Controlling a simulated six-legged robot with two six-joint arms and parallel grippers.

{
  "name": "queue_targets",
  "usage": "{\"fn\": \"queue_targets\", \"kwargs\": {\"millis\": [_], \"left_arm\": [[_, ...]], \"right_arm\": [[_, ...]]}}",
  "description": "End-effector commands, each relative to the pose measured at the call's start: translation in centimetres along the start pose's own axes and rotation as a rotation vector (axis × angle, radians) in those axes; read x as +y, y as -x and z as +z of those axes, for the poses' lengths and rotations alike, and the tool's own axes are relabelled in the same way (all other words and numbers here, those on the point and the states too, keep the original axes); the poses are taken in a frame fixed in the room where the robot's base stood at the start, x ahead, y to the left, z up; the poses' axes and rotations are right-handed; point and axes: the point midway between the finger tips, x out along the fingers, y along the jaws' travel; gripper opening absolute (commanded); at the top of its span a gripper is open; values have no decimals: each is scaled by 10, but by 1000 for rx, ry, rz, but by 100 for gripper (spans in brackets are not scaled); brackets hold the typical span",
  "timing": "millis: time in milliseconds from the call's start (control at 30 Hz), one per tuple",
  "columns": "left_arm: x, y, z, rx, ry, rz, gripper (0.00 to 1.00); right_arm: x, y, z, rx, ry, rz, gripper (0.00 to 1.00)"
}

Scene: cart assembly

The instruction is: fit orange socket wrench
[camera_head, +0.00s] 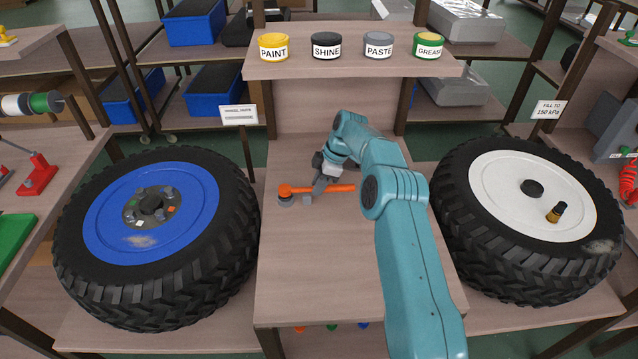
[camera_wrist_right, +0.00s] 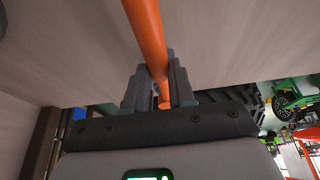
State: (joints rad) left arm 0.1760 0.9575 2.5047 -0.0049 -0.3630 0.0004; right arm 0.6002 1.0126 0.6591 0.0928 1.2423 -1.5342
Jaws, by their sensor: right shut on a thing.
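The orange socket wrench (camera_head: 339,188) lies roughly level over the middle wooden bench, its round orange head at the left. A dark grey round piece (camera_head: 286,200) sits at the head; I cannot tell whether they are joined. My right gripper (camera_head: 321,186) is shut on the orange handle, and the right wrist view shows the handle (camera_wrist_right: 147,40) running between the two grey fingers. My left gripper is not in view.
Several labelled tins, such as PAINT (camera_head: 274,47), line the shelf above the bench. The front of the bench (camera_head: 315,270) is clear.

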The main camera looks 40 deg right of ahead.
Motion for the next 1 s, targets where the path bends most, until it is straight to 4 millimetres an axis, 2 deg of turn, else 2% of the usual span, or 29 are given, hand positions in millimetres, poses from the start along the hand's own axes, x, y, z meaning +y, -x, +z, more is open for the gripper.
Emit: {"fn": "queue_targets", "kwargs": {"millis": [33, 100, 433, 800, 1000], "left_arm": [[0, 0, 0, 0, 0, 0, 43], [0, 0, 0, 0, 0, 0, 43], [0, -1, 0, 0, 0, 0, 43], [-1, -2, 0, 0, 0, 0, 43], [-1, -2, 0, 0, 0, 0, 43]], "right_arm": [[0, 1, 0, 0, 0, 1, 34], [0, 0, 0, 0, 0, 1, 54], [0, 3, 0, 0, 0, 1, 54], [0, 64, 0, 0, 0, 3, 54], [0, 76, 0, 0, 0, 1, 54]]}}
